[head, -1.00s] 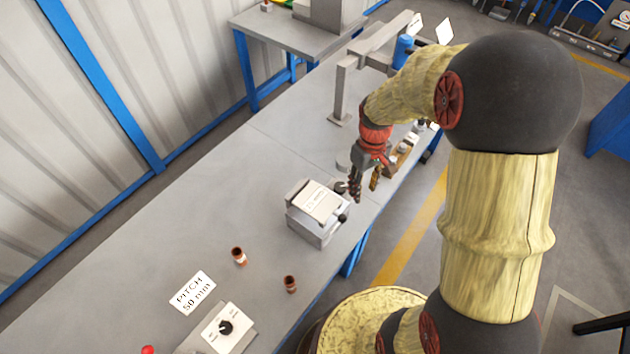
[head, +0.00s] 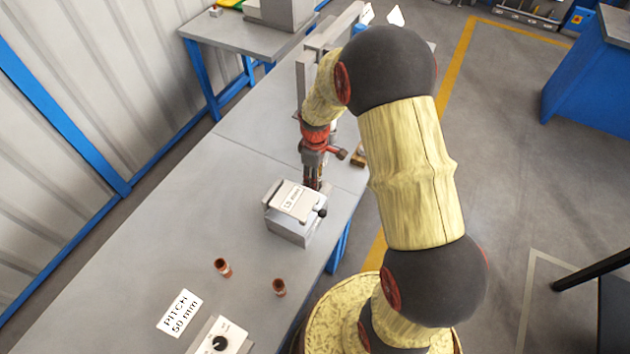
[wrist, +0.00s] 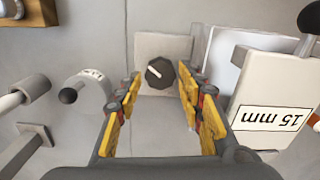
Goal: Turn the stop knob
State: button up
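A dark round knob (wrist: 160,73) with a white pointer sits on a square light plate (wrist: 147,47) in the wrist view. My gripper (wrist: 159,82) is open, its two yellow-padded fingers on either side of the knob in the picture. I see no clear contact, and the height gap is hard to judge. In the head view my gripper (head: 313,184) points down just behind a grey block (head: 291,229) labelled 15 mm, and the knob is hidden there. The 15 mm block (wrist: 277,97) stands right of the knob in the wrist view.
A second black knob (head: 219,343) sits on a white plate near a PITCH 50 mm card (head: 180,313). Two copper-coloured cups (head: 223,267) (head: 279,287) stand on the bench (head: 150,245). A grey cylinder with a dark ball (wrist: 86,91) is left of my fingers.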

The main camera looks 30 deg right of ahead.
jog(key=shift+f, duration=0.65)
jog(key=c, duration=0.3)
jog(key=c, duration=0.6)
